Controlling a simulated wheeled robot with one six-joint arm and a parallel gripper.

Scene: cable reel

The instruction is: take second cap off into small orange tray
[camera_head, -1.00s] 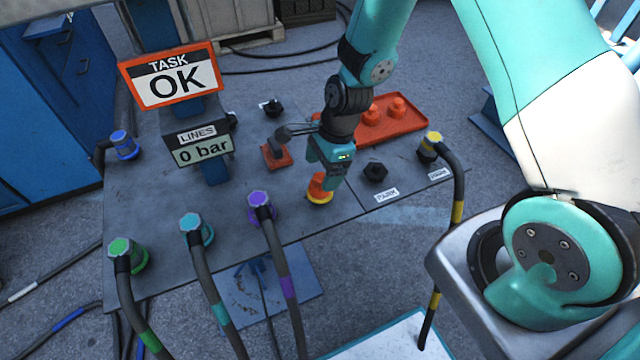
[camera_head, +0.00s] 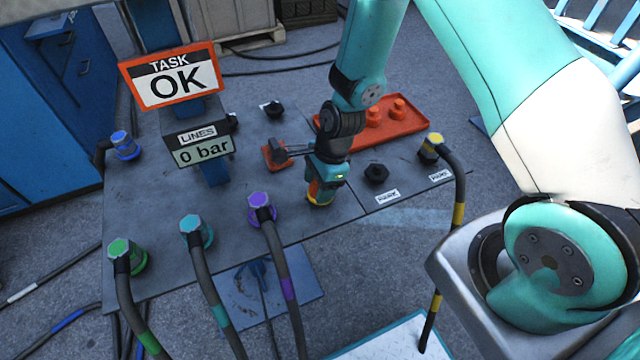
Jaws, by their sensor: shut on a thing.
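My gripper (camera_head: 321,190) points down at the front edge of the grey table plate and is shut on an orange cap (camera_head: 314,188). The cap sits at a yellow-ringed port (camera_head: 318,203), and the fingers hide most of both. I cannot tell whether the cap is still seated. The orange tray (camera_head: 416,126) lies behind and to the right of my gripper. Two orange caps stand in it, one to the right (camera_head: 398,108) and one to the left (camera_head: 374,116); my wrist covers the tray's left part.
Purple (camera_head: 260,205), teal (camera_head: 192,228), green (camera_head: 122,252) and blue (camera_head: 124,142) hose connectors stand on the plate. A black parking port (camera_head: 376,174) and a yellow-topped hose connector (camera_head: 432,148) are to the right. A small red block with a lever (camera_head: 276,154) stands left of my wrist.

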